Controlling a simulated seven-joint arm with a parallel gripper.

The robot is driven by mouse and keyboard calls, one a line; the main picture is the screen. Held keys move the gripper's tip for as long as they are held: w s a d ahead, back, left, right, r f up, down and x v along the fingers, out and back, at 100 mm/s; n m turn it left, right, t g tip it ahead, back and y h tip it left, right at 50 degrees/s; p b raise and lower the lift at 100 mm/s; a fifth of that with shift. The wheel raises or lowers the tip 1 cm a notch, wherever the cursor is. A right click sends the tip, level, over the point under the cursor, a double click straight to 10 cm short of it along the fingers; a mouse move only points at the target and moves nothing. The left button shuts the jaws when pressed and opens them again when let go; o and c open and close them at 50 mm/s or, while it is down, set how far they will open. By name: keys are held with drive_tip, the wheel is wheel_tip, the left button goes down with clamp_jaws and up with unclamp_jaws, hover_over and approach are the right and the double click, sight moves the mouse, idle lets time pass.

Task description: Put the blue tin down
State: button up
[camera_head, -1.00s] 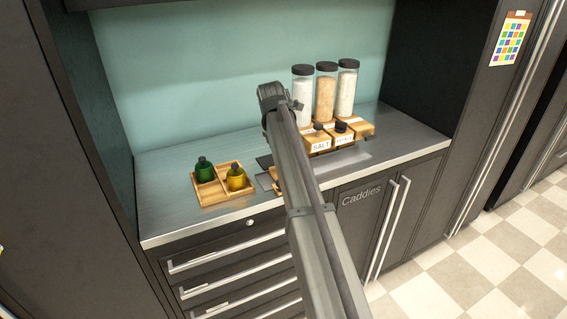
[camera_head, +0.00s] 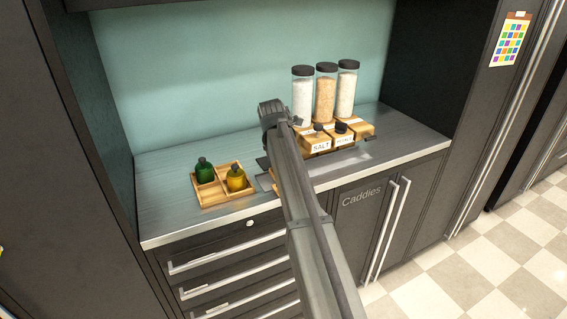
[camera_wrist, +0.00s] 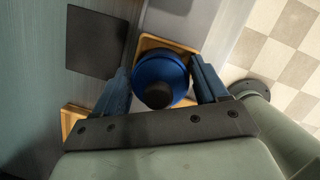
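The blue tin (camera_wrist: 150,72), round with a dark knob on top, sits between the two fingers of my gripper (camera_wrist: 160,82) in the wrist view. The fingers appear closed against its sides. Under and around it shows the edge of a wooden tray (camera_wrist: 150,42); I cannot tell whether the tin touches the tray's floor. In the head view my arm hides the tin and most of this tray, and my gripper's fingers are not visible there.
A wooden caddy (camera_head: 211,199) with a green bottle (camera_head: 203,171) and a yellow-green bottle (camera_head: 236,178) stands left on the counter (camera_head: 165,180). Tall jars (camera_head: 325,95) and wooden boxes labelled SALT (camera_head: 318,143) stand at the back right. A dark flat square (camera_wrist: 95,42) lies beside the tray.

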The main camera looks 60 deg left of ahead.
drive_tip(key=shift+o, duration=1.1)
drive_tip(key=shift+r, duration=0.1)
drive_tip(key=v, duration=1.2)
drive_tip(key=shift+s, duration=0.1)
